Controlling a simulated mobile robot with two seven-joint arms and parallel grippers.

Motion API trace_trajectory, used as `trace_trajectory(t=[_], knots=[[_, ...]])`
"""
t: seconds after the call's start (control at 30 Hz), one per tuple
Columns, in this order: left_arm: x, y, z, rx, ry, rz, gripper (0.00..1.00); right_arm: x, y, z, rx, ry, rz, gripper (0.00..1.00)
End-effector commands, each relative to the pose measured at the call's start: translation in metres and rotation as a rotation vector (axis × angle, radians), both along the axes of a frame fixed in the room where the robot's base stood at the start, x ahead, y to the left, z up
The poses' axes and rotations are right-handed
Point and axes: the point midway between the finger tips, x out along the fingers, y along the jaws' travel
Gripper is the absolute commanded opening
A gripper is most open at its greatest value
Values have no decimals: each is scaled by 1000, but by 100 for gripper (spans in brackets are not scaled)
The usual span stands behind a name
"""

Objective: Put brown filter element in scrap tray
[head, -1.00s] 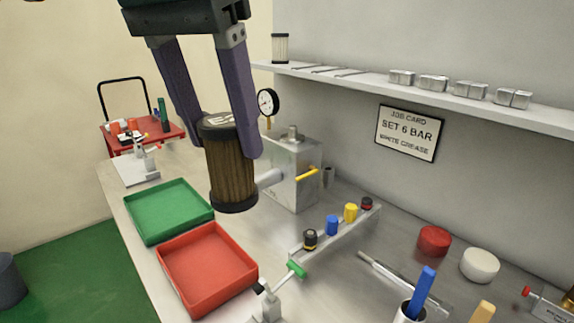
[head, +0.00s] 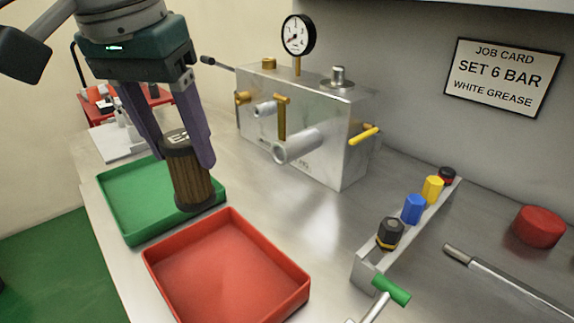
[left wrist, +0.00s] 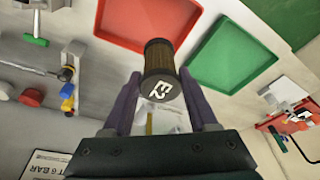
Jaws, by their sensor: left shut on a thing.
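The brown filter element (head: 190,184) is a pleated cylinder with a dark cap marked E2. My left gripper (head: 186,158) is shut on it, with a purple finger on each side, and holds it upright. In the head view it overlaps the right part of the green tray (head: 122,208), just behind the red tray (head: 228,268). In the left wrist view the filter element (left wrist: 160,62) shows between the fingers, with the red tray (left wrist: 118,32) and green tray (left wrist: 232,55) beyond it. Both trays look empty. My right gripper is not in view.
A metal block (head: 330,120) with a gauge (head: 298,35), ports and yellow handles stands right of the filter element. A rack with coloured caps (head: 412,210) and a green-handled tool (head: 390,291) are at the right. Bench between block and red tray is clear.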

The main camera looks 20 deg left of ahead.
Motion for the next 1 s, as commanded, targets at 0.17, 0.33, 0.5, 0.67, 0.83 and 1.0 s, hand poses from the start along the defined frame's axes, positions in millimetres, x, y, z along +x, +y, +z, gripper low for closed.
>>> trace_trajectory(t=[0.17,0.33,0.5,0.67,0.83,1.0], knots=[[-1,1,-56,2,5,1,1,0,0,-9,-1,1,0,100],[0,0,-87,1,1,-1,1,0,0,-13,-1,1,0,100],[0,0,-101,1,0,0,1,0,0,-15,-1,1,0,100],[0,0,-127,1,1,0,1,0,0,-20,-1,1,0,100],[0,0,-138,2,-2,-1,1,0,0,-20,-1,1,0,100],[0,0,-137,1,-2,-1,1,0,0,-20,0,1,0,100]])
